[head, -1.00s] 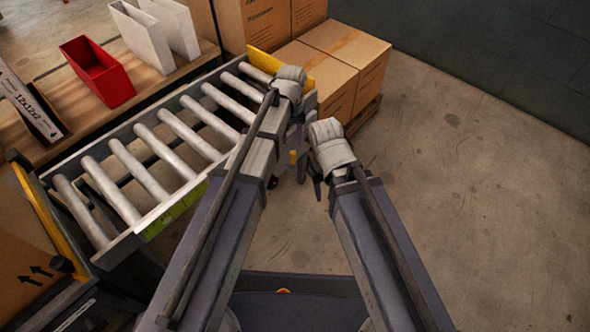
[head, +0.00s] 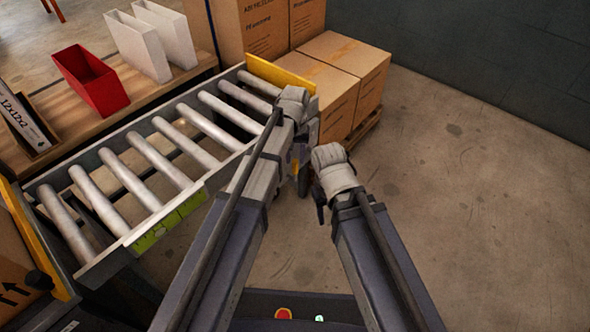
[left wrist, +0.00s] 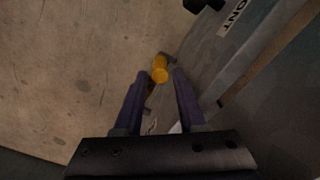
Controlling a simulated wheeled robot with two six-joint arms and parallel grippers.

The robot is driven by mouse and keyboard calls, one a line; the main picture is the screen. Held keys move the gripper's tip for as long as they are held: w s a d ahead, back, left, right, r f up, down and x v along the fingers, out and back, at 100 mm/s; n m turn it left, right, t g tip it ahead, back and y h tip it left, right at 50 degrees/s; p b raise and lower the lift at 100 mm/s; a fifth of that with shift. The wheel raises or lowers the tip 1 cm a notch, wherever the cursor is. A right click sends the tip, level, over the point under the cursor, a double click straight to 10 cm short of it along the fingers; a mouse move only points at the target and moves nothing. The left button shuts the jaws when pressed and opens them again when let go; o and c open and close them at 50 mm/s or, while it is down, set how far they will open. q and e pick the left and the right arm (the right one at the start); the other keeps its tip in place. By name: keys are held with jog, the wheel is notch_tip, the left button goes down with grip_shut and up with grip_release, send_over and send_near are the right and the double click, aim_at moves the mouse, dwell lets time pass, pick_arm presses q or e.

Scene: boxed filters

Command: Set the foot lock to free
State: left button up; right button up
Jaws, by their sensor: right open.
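A small yellow piece (left wrist: 160,70), which looks like the foot lock's pedal, shows between my left fingertips in the left wrist view. In the head view a bit of yellow (head: 294,166) shows beside my left gripper (head: 301,172), low by the far end of the roller conveyor (head: 188,225). In the left wrist view my left gripper (left wrist: 159,76) is open, its fingers apart on either side of the yellow piece with gaps. I cannot tell whether they touch it or which way the lock is set. My right gripper (head: 319,208) is open and empty, to the right, mostly hidden by its wrist.
Cardboard boxes (head: 344,62) on a pallet stand just beyond the conveyor's end. A bench with a red bin (head: 92,82) and white bins (head: 140,45) lies behind the conveyor. The concrete floor (head: 470,190) on the right is clear.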

pick_arm(q)
jog(key=shift+f+b, duration=1.45)
jog(key=shift+f, duration=0.5)
jog(key=shift+c, duration=0.2)
grip_shut()
